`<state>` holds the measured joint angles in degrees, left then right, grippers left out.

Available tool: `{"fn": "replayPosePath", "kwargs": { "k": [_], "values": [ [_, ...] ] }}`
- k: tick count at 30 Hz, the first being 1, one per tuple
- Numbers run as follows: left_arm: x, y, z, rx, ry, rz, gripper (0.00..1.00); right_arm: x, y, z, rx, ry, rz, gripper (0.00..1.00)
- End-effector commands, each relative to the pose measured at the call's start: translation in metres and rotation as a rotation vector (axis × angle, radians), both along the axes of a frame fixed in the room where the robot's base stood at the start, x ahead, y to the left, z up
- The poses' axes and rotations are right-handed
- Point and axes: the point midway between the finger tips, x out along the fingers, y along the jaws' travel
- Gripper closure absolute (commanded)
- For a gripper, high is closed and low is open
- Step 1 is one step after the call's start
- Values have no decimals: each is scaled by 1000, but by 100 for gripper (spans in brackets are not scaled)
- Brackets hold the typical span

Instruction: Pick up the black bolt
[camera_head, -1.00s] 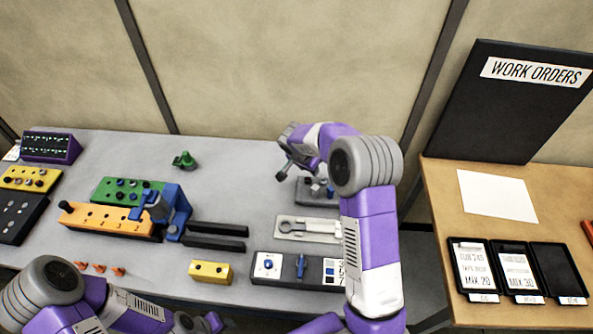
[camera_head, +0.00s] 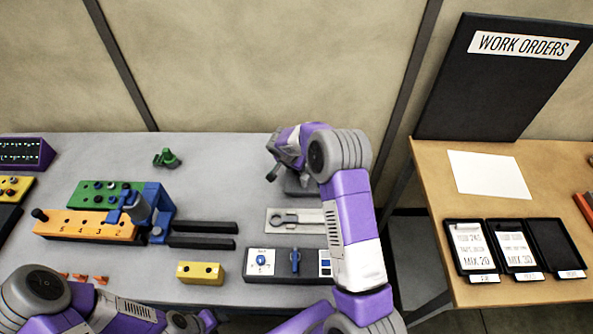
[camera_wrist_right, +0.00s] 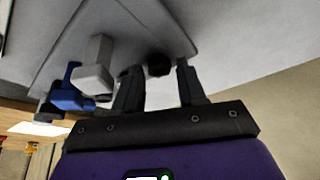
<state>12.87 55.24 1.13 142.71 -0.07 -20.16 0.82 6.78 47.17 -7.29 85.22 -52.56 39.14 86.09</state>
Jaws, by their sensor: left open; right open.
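The black bolt (camera_wrist_right: 158,65) shows in the right wrist view as a dark round head on a grey block (camera_wrist_right: 125,35). My right gripper (camera_wrist_right: 160,72) is open, with one finger on each side of the bolt head in that view. I cannot tell whether the fingers touch it. On the same block stand a light grey bolt (camera_wrist_right: 94,68) and a blue bolt (camera_wrist_right: 68,92). In the head view the right gripper (camera_head: 273,172) is over the block (camera_head: 297,187), and my arm hides the bolts. My left gripper (camera_head: 200,322) is low at the bottom edge, partly cut off.
An orange numbered block (camera_head: 85,226), a green block (camera_head: 98,196) and a blue clamp (camera_head: 158,210) stand left on the grey table. Black bars (camera_head: 203,242), a yellow block (camera_head: 201,272) and a grey wrench plate (camera_head: 292,222) lie nearer. A wooden side table (camera_head: 435,190) stands right.

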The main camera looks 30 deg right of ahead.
Motion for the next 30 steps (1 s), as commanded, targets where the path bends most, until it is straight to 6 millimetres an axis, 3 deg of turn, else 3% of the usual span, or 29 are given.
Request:
{"fn": "replayPosePath", "kwargs": {
  "k": [8,17,25,30],
  "values": [
    [0,0,0,0,0,0,57,1,-2,-5,0,-1,-2,60],
    [0,0,0,0,0,0,57,1,-2,-5,0,0,-1,100],
    [0,0,0,0,0,0,57,1,-2,-2,-1,-2,-1,100],
    [0,0,0,0,0,0,57,2,-2,23,-1,-6,0,100]
  ]
}}
